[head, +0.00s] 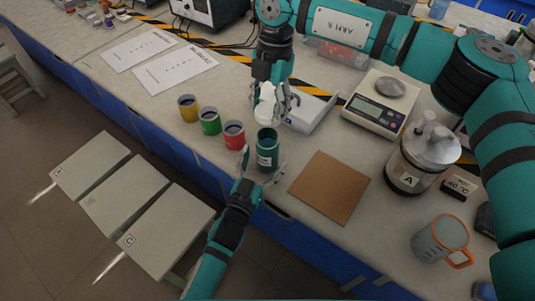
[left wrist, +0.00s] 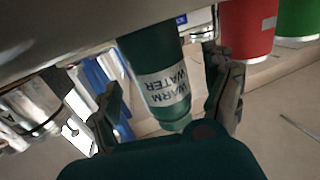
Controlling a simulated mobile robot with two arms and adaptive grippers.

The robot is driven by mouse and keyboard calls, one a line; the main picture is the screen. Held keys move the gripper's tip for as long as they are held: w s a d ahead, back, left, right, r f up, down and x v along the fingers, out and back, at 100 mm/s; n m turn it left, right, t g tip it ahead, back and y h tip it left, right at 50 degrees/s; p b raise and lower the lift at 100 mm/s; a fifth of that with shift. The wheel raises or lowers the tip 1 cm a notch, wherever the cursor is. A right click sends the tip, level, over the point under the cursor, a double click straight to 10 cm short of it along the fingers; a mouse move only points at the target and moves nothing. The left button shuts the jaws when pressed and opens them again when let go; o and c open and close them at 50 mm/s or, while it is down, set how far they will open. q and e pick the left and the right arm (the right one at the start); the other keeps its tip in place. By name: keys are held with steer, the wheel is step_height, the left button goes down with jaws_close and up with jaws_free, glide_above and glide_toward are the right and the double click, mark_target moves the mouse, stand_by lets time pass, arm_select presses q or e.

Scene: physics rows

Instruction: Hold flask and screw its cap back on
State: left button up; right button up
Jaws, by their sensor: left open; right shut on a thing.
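The dark green flask (head: 267,145) stands upright and open-topped near the front edge of the bench. In the left wrist view the flask (left wrist: 152,50) appears upside down, with a "WARM WATER" label. My left gripper (head: 263,162) is open at the flask, its fingers on either side. In the left wrist view, gaps show between the flask and the fingers of my left gripper (left wrist: 168,105). My right gripper (head: 274,101) is shut on the white cap (head: 264,101), just above the flask's mouth. The fingers partly hide the cap.
Red (head: 234,134), green (head: 210,121) and yellow (head: 187,107) cups stand in a row left of the flask. A brown board (head: 329,187) lies to the right. A scale (head: 374,108), a lidded metal vessel (head: 408,172) and a grey mug (head: 437,239) stand further right.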

mark_target(263, 161)
arm_select(q)
steer(key=shift+x, duration=1.55)
steer(key=c, duration=1.7)
jaws_close()
arm_select(e)
steer(key=shift+f, duration=2.45)
